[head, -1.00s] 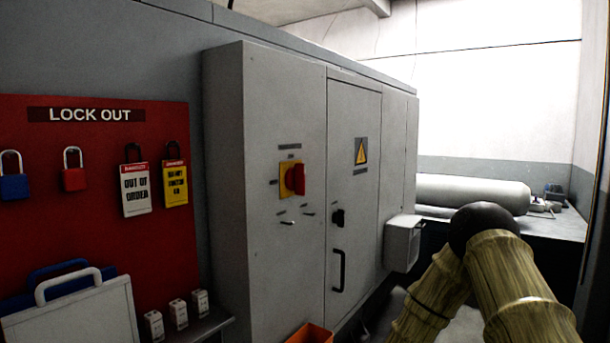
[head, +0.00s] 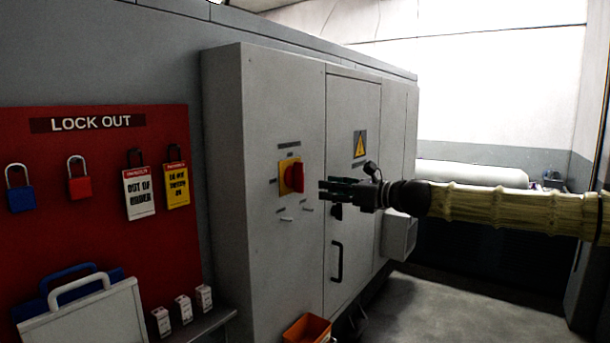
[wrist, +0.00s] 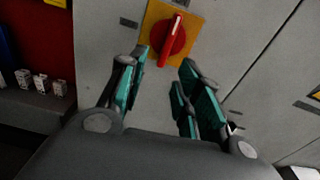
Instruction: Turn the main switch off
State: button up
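The main switch (head: 293,177) is a red rotary handle on a yellow plate, on the front of the grey cabinet (head: 262,110). In the wrist view the red handle (wrist: 172,40) stands near upright in the picture, tilted a little, at the top middle. My gripper (head: 325,190) is just right of the switch in the head view, pointing at the cabinet front. In the wrist view its teal fingers (wrist: 160,80) are spread apart with nothing between them. The switch lies beyond the fingertips, and no contact shows.
A red lock-out board (head: 85,230) with padlocks and tags hangs on the left. A cabinet door handle (head: 337,262) and a grey box (head: 398,236) stick out at the right. An orange bin (head: 307,330) stands low in front. The floor (head: 440,310) at right is clear.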

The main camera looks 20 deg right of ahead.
aim_at(304, 174)
jog(key=shift+w+a+r+p, duration=0.4)
jog(key=shift+w+a, duration=0.5)
jog(key=shift+w, duration=0.5)
jog(key=shift+w+a+r+p, duration=0.2)
jog(key=shift+w+a+r, duration=0.25)
jog(key=shift+w+a, duration=0.65)
jog(key=shift+w+a+r+p, duration=0.3)
jog(key=shift+w+a+r, duration=0.25)
jog(key=shift+w, duration=1.1)
jog(key=shift+a+f, duration=0.1)
grip_shut()
